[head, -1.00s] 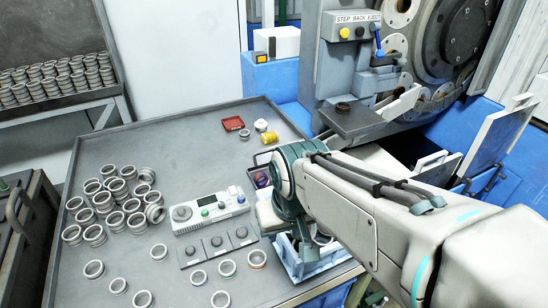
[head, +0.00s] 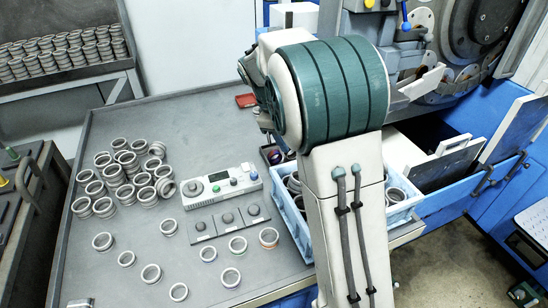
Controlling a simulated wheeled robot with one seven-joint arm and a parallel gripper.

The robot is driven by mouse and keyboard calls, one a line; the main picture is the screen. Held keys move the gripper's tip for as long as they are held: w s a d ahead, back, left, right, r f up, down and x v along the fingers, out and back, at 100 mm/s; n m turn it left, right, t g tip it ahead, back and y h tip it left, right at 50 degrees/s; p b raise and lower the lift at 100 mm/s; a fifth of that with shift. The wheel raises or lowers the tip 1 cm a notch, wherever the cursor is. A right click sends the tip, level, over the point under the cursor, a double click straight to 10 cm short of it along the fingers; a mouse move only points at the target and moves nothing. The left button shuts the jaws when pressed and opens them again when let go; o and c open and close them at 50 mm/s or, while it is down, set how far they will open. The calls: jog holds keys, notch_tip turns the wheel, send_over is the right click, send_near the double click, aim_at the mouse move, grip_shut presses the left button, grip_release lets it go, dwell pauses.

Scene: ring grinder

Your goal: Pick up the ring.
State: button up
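Several metal rings lie on the grey table. A heap of rings (head: 126,175) is at the table's left. Single rings are spread nearer the front, such as one ring (head: 151,274) and one ring with a coloured edge (head: 268,237). More rings sit in a light blue crate (head: 288,219) at the table's right edge, partly behind my arm. My arm rises across the right middle of the view. My gripper cannot be made out; the arm's large teal joint covers that area. I cannot tell which ring is meant.
A control box with a small display (head: 220,186) and a panel with knobs (head: 228,220) stand mid-table. The grinder (head: 470,45) is at the back right. A rack of stacked rings (head: 70,62) stands at the left. Bare tabletop lies at the back left.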

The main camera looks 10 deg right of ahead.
jog(key=w+a+f+n+h+b, duration=0.2)
jog(key=w+a+f+n+h, duration=0.25)
jog(key=w+f, duration=0.4)
jog(key=n+t+h+b, duration=0.1)
jog(key=n+t+h, duration=0.15)
jog(key=n, duration=0.35)
send_near(274, 152)
jog(key=shift+h, duration=0.4)
jog(key=x, duration=0.8)
jog(key=shift+a+f, duration=0.15)
jog(key=shift+f, duration=0.15)
grip_shut()
